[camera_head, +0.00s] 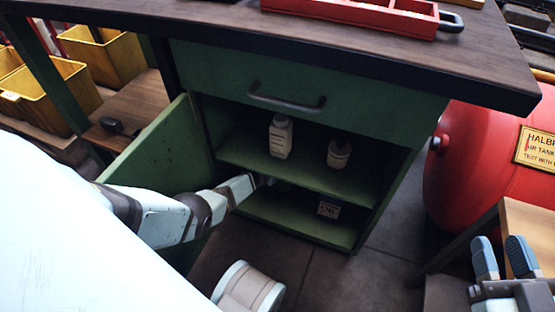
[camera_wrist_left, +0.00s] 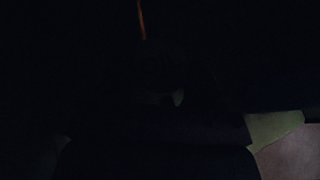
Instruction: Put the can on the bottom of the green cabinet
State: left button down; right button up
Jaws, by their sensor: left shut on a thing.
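The green cabinet (camera_head: 350,110) stands under the workbench, its door (camera_head: 150,150) swung open to the left. A dark can (camera_head: 328,210) with a pale label shows low in the bottom compartment (camera_head: 290,222). My left arm reaches past the door into this compartment. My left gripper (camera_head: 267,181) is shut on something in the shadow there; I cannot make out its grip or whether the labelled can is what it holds. The left wrist view is almost black. My right gripper (camera_head: 503,258) is open and empty at the lower right.
The middle shelf (camera_head: 250,158) holds a white bottle (camera_head: 281,136) and a small labelled jar (camera_head: 339,153). A drawer handle (camera_head: 287,103) sticks out above. A red tank (camera_head: 475,150) stands to the right, yellow bins (camera_head: 65,95) to the left.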

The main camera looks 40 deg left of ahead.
pick_arm(q)
jog(key=shift+r, duration=0.1)
pick_arm(e)
jog(key=shift+s+d+r, duration=0.1)
pick_arm(q)
jog(key=shift+c, duration=1.3)
grip_release()
jog(key=shift+s+r+p, duration=0.35)
jog(key=shift+s+p, duration=0.25)
jog(key=shift+p, duration=0.05)
jog(key=shift+p+v, duration=0.7)
jog(key=shift+v, duration=0.1)
jog(key=s+a+p, duration=0.2)
jog(key=s+p, duration=0.1)
jog(key=s, duration=0.9)
pick_arm(e)
jog(key=s+a+m+g, duration=0.1)
jog(key=m, duration=0.1)
jog(key=s+m, duration=0.1)
jog(key=shift+s+a+f+m+g+h, duration=0.25)
jog(key=shift+a+f+m+g+h, duration=0.1)
jog(key=shift+a+m+g+h, duration=0.05)
pick_arm(q)
jog(key=shift+f, duration=0.15)
